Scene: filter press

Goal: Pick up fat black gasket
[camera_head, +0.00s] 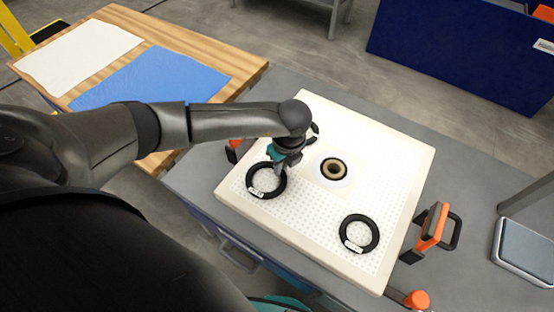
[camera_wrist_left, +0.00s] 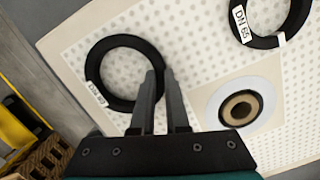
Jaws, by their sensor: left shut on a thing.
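Two black ring gaskets with white labels are on the white perforated plate (camera_head: 330,120). The left gasket (camera_head: 251,186) also shows in the left wrist view (camera_wrist_left: 95,65). The other gasket (camera_head: 375,240) is at the plate's lower right, and it shows at the top right of the left wrist view (camera_wrist_left: 265,42). I cannot tell surely which is fatter. My left gripper (camera_head: 279,172) is at the right side of the left gasket, its fingers (camera_wrist_left: 162,75) shut on the ring's rim. The gasket looks flat and at or close to the plate. My right gripper is not in view.
A round port (camera_head: 333,168) with a pale ring and brown centre lies right of the left gasket. Orange-and-black clamps (camera_head: 432,226) stand at the plate's edges. A wooden table (camera_head: 245,66) with a blue cloth (camera_head: 150,80) and a white cloth (camera_head: 80,55) is at upper left.

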